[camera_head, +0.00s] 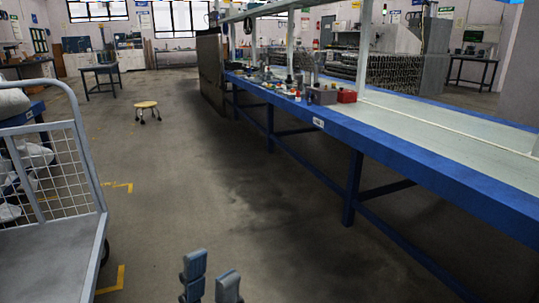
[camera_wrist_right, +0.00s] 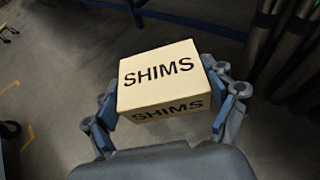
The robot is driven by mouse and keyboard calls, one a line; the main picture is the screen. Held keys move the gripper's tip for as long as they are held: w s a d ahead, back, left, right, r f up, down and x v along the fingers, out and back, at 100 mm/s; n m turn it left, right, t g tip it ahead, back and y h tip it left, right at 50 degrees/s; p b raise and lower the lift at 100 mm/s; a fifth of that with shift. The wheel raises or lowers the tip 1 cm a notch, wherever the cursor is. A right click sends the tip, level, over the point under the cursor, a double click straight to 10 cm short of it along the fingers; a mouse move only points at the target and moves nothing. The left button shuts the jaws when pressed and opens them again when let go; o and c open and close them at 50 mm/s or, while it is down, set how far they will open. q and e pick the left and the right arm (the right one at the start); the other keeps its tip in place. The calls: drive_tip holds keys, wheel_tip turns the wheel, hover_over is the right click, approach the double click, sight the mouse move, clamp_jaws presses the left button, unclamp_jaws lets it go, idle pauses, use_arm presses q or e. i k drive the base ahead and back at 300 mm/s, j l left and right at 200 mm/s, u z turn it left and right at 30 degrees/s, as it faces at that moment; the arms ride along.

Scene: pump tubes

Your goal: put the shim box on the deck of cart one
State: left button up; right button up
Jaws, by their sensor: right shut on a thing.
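The shim box (camera_wrist_right: 160,80) is a cream box marked SHIMS on its top and side. In the right wrist view my right gripper (camera_wrist_right: 166,108) is shut on it, one finger on each side, and holds it above the floor. The box and right gripper are out of the head view. A cart with a grey deck (camera_head: 50,265) and mesh side panel stands at the left of the head view. No number shows on it. The visible deck is bare. My left gripper (camera_head: 211,282) is at the bottom of the head view, fingers apart and nothing between them.
A round stool (camera_head: 146,108) stands farther back. The floor (camera_head: 200,190) between cart and bench is clear.

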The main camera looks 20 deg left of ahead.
sight(66, 266)
drive_tip(key=i+u, duration=0.25)
drive_tip(key=u, duration=0.2)
drive_tip(key=i+u, duration=0.25)
drive_tip(key=u, duration=0.2)
drive_tip(key=i+l+u, duration=0.2)
drive_tip(key=u, duration=0.2)
drive_tip(key=i+l+u, duration=0.2)
drive_tip(key=u, duration=0.25)
drive_tip(key=i+l+u, duration=0.1)
drive_tip(key=u, duration=0.3)
drive_tip(key=i+l+u, duration=0.15)
drive_tip(key=u, duration=0.25)
drive_tip(key=i+l+u, duration=0.2)
drive_tip(key=u, duration=0.2)
drive_tip(key=i+l+u, duration=0.15)
drive_tip(key=u, duration=0.25)
drive_tip(key=l+u, duration=0.4)
drive_tip(key=i+l+u, duration=0.25)
drive_tip(key=l+u, duration=0.25)
drive_tip(key=l, duration=0.2)
